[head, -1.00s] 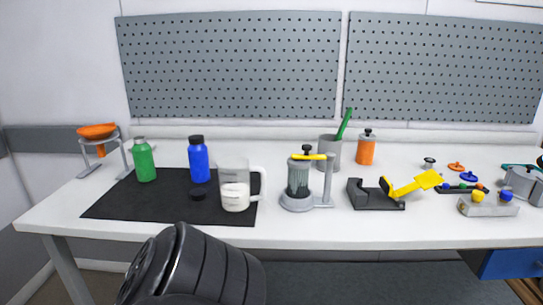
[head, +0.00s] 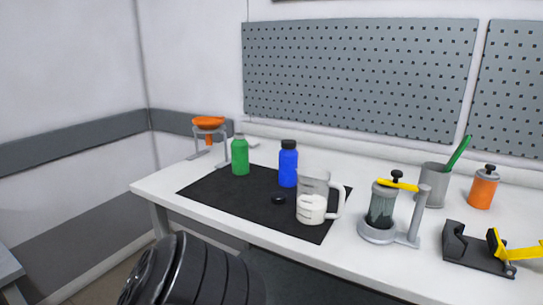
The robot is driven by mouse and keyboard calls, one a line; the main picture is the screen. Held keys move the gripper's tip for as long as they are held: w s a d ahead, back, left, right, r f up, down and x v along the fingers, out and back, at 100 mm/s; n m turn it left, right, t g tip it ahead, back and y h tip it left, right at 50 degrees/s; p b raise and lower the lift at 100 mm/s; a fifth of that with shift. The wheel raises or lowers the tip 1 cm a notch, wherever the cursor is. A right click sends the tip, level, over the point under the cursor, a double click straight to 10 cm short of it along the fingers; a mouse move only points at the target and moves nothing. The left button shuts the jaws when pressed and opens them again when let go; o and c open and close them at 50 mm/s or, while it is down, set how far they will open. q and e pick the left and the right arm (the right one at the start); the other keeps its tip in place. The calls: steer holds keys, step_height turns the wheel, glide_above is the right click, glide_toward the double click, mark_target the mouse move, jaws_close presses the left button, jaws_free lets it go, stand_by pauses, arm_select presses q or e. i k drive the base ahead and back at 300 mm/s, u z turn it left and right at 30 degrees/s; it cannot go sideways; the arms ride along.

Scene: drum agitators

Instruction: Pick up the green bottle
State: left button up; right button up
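The green bottle (head: 240,157) stands upright on the black mat (head: 235,200), near its back left part. A blue bottle (head: 288,165) with a black cap stands to its right on the same mat. A dark arm part of mine fills the bottom left of the head view, well in front of the table and apart from the bottle. No gripper fingers show in the head view.
A clear measuring jug (head: 312,205) with white contents and a small black cap (head: 279,199) are on the mat. An orange funnel on a stand (head: 208,124) is behind left. A grey drum agitator (head: 380,212) stands right. The table's front left is clear.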

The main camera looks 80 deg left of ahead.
mark_target(240, 146)
steer(key=u, duration=2.25)
